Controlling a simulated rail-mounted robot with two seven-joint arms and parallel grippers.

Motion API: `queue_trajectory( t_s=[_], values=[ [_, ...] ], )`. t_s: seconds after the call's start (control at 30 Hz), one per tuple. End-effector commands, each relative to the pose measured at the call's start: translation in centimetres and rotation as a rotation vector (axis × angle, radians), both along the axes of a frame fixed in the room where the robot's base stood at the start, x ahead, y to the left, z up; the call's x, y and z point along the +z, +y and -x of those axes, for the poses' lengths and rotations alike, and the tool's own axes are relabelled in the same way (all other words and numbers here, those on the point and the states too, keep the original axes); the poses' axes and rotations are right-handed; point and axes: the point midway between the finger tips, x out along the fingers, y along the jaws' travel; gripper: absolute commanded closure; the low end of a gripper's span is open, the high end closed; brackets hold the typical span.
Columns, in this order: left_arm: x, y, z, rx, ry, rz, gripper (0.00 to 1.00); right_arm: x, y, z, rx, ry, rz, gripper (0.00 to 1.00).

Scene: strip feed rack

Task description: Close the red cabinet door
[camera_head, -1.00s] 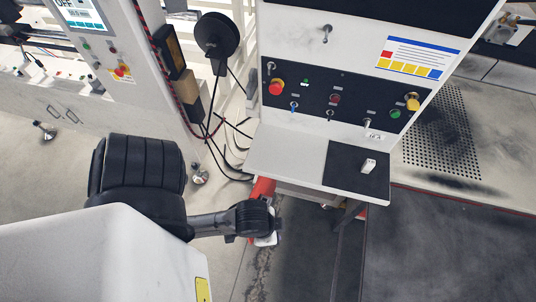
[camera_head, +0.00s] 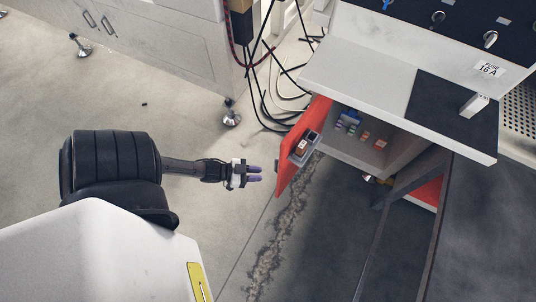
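The red cabinet door (camera_head: 309,122) stands open on the left side of a small cabinet under the white worktop. A small bin with items (camera_head: 302,148) is fixed on its inner face. The open cabinet (camera_head: 345,150) holds several small blue and orange-red parts. My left gripper (camera_head: 254,174) is just left of the door, pointing right towards its outer side. Its two purple-tipped fingers show a gap between them and hold nothing. A narrow gap seems to separate the fingertips from the door. My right gripper is not in view.
The white worktop (camera_head: 350,75) with a black mat and a grey handle-like block (camera_head: 474,105) juts out above the cabinet. Black cables (camera_head: 275,100) hang and lie on the floor behind the door. A levelling foot (camera_head: 231,115) stands nearby. The floor around my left arm is clear.

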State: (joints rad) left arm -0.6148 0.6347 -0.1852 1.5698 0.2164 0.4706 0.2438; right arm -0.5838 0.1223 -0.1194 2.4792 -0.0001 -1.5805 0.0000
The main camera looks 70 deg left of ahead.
Motion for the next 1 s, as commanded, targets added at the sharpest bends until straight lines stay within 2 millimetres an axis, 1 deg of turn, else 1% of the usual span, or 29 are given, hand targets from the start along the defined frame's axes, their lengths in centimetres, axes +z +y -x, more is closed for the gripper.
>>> queue_trajectory(
  t_s=[0.03, 0.1, 0.23, 0.4, 0.53, 0.63, 1.0],
  values=[
    [-2.7, 1.6, 0.6, -0.012, -0.036, 0.006, 0.76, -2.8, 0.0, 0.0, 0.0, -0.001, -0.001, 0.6],
    [-3.6, 3.3, 1.2, -0.028, -0.092, 0.026, 0.76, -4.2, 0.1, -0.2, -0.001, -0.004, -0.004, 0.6],
    [-4.6, 5.8, 2.3, -0.056, -0.172, 0.052, 0.76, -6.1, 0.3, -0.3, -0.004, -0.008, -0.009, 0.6],
    [-4.8, 7.7, 3.2, -0.077, -0.233, 0.071, 0.76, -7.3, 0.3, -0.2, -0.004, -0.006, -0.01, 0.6],
    [-4.8, 7.8, 2.9, -0.084, -0.252, 0.078, 0.76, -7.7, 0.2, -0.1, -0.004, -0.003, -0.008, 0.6],
    [-4.8, 7.4, 1.9, -0.085, -0.254, 0.078, 0.76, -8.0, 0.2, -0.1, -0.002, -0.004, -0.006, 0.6],
    [-4.8, 4.6, -4.4, -0.085, -0.255, 0.079, 0.76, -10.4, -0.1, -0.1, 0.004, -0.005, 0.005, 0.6]
  ],
)
